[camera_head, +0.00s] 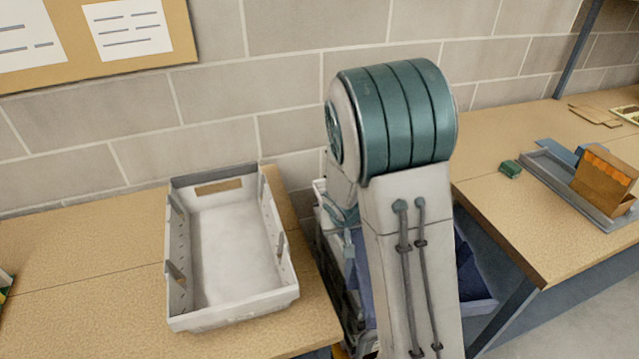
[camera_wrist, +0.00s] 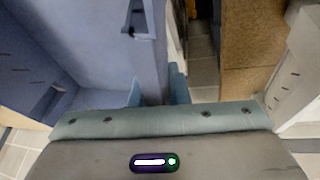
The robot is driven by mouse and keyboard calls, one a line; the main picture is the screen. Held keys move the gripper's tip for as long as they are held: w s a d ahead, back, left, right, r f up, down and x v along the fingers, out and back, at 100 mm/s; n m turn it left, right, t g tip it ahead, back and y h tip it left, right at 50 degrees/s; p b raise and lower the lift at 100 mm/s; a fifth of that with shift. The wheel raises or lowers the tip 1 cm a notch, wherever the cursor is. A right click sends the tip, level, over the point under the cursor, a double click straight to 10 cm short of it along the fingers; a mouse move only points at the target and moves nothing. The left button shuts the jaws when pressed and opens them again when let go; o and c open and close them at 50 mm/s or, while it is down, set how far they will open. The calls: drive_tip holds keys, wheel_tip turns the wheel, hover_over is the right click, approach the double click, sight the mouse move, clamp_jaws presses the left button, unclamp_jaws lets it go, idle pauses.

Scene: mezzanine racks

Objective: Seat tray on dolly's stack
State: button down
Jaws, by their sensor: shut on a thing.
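A blue tray (camera_head: 476,272) shows on both sides of my arm in the gap between the two tables; my arm hides its middle. In the wrist view the blue tray (camera_wrist: 60,45) fills the left side, and its wall runs up between the fingers of my gripper (camera_wrist: 155,92). My gripper is shut on that wall. The dolly and its stack are mostly hidden behind my arm and the blue tray. Whether the tray touches anything below cannot be told.
An empty white tray (camera_head: 235,250) stands on the left table (camera_head: 75,270). The right table (camera_head: 500,200) carries a grey tray (camera_head: 563,185) with a brown box (camera_head: 606,178) and a small green block (camera_head: 510,169). A block wall (camera_head: 270,60) closes the back.

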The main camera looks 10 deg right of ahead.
drive_tip(key=w+f+n+b, duration=0.1)
drive_tip(key=w+n+b, duration=0.2)
drive_tip(key=w, duration=1.5)
drive_tip(key=shift+y, duration=0.3)
drive_tip(key=shift+s+d+f+b, duration=0.15)
drive_tip(key=shift+f+b, duration=0.8)
drive_tip(key=shift+f, duration=0.55)
drive_tip(key=shift+s+d+f+b, duration=0.1)
drive_tip(key=shift+f+b, duration=0.85)
drive_tip(key=shift+f, duration=0.55)
drive_tip(key=shift+b, duration=0.45)
drive_tip(key=shift+f+b, duration=0.5)
drive_tip(key=shift+f, duration=0.05)
drive_tip(key=c, duration=1.7)
unclamp_jaws()
drive_tip(key=shift+s+f, duration=0.1)
drive_tip(key=shift+s, duration=0.05)
drive_tip(key=shift+p+v, duration=2)
drive_tip(key=shift+v, duration=3.5)
